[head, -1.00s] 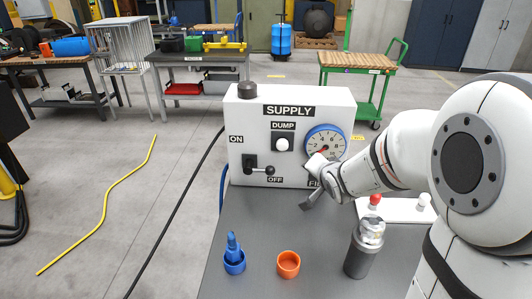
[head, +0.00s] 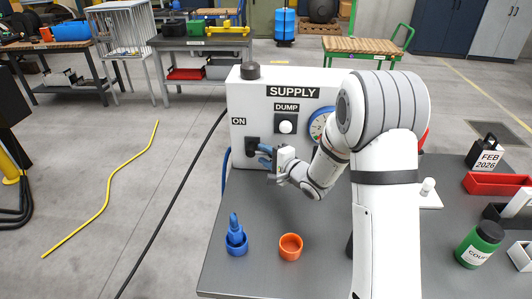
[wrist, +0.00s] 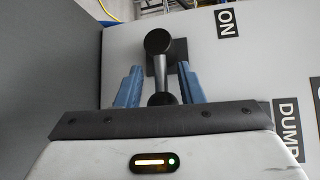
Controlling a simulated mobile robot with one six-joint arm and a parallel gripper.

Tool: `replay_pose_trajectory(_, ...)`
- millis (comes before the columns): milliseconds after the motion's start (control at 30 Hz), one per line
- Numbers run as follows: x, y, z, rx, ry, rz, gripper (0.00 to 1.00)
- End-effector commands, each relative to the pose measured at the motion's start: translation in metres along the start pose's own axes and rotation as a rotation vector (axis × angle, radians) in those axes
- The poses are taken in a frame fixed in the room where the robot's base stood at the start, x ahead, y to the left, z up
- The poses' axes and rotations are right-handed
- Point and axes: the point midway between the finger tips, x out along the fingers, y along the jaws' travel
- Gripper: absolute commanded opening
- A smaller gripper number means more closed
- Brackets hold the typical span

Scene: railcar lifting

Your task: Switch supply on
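The white supply box (head: 240,110) stands at the back of the grey bench, with SUPPLY, DUMP and ON labels facing me. Its black lever (head: 252,146) sits below the ON label; the handle end is hidden behind my gripper (head: 264,154) in the head view. In the wrist view the lever (wrist: 170,78) runs from its round hub to a dark ball knob (wrist: 161,100). My gripper (wrist: 160,68) is open, its blue fingers on either side of the lever with a visible gap each side. The OFF label is hidden by my gripper.
A white DUMP button (head: 286,127) and a blue-rimmed gauge (head: 318,125), partly hidden by my arm, are on the box.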

Motion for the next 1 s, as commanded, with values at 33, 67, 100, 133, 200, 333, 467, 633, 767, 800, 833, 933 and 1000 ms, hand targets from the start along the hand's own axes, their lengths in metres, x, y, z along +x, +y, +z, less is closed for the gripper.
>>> replay_pose_trajectory(33, 0.006, 0.0, 0.0, 0.0, -0.001, 0.0, 0.34)
replay_pose_trajectory(67, 0.01, -0.001, 0.0, 0.0, 0.0, 0.0, 0.34)
replay_pose_trajectory(100, 0.013, -0.001, 0.0, 0.0, 0.0, -0.001, 0.34)
replay_pose_trajectory(133, 0.015, -0.001, 0.0, 0.0, 0.0, 0.0, 0.34)
replay_pose_trajectory(200, 0.018, 0.0, 0.0, 0.0, 0.0, 0.001, 0.34)
replay_pose_trajectory(333, 0.02, 0.0, 0.0, 0.0, 0.001, 0.001, 0.34)
replay_pose_trajectory(467, 0.02, 0.0, 0.0, -0.001, 0.001, 0.001, 0.34)
replay_pose_trajectory(633, 0.02, 0.0, 0.0, -0.001, 0.001, 0.001, 0.21)
replay_pose_trajectory(767, 0.02, 0.0, 0.0, -0.001, 0.001, 0.0, 0.11)
replay_pose_trajectory(800, 0.02, 0.0, 0.0, -0.001, 0.001, 0.001, 0.07)
replay_pose_trajectory(833, 0.02, 0.0, 0.0, -0.001, 0.001, 0.001, 0.05)
replay_pose_trajectory(933, 0.02, 0.0, 0.001, -0.001, 0.001, 0.001, 0.0)
replay_pose_trajectory(1000, 0.02, 0.0, 0.001, -0.001, 0.001, 0.001, 0.0)
